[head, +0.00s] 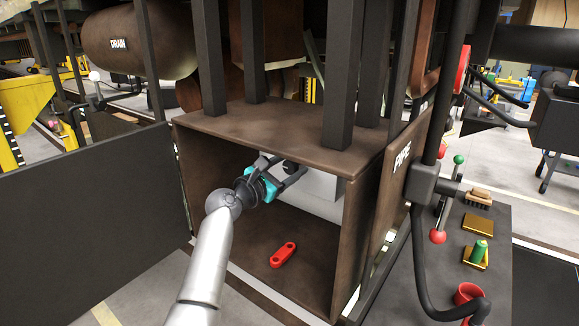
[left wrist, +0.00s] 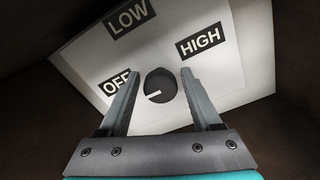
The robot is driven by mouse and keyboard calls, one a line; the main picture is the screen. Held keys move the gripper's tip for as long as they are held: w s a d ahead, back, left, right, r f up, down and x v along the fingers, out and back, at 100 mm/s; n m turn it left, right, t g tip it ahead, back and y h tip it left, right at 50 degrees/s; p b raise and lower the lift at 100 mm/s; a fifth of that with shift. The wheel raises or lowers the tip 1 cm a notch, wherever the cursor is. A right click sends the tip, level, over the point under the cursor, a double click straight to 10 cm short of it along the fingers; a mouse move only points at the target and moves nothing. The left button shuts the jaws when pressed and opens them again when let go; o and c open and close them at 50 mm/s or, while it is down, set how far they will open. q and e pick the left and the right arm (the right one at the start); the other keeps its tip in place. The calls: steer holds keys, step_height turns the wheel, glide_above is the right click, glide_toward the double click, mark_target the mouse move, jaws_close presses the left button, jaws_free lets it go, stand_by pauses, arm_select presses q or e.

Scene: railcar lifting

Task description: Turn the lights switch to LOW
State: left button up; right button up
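The lights switch is a dark round knob (left wrist: 160,84) on a white panel (left wrist: 235,75), labelled OFF, LOW and HIGH, in the left wrist view. The knob's white mark lies at its lower left, on the side of the OFF label (left wrist: 115,82). The LOW label (left wrist: 130,16) is above and the HIGH label (left wrist: 200,41) is at upper right. My left gripper (left wrist: 161,76) is open, with one finger on each side of the knob and gaps showing. In the head view the left gripper (head: 288,167) is inside the brown box, by the white panel (head: 322,187). My right gripper is not in view.
The open-fronted brown box (head: 260,130) surrounds the gripper with its top and side walls. A red link-shaped piece (head: 283,255) lies on its floor. A dark shelf (head: 495,235) with a brush, a sponge-like block and a red cup (head: 467,293) stands at right.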

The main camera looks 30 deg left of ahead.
arm_select(q)
jaws_close()
stand_by(0.3)
steer(key=shift+m, duration=0.4)
steer(key=m, duration=0.3)
steer(key=shift+d+f+m+b, duration=0.1)
steer(key=shift+f+m+b, duration=0.05)
steer(key=shift+m+b, duration=0.15)
steer(key=m+b, duration=0.1)
steer(key=m, duration=0.3)
steer(key=shift+f+m, duration=0.15)
steer(key=shift+m, duration=0.15)
steer(key=m+b, duration=0.1)
steer(key=m, duration=0.3)
steer(key=shift+d+f+m+b, duration=0.1)
steer(key=shift+m+b, duration=0.8)
steer(key=shift+m, duration=1.5)
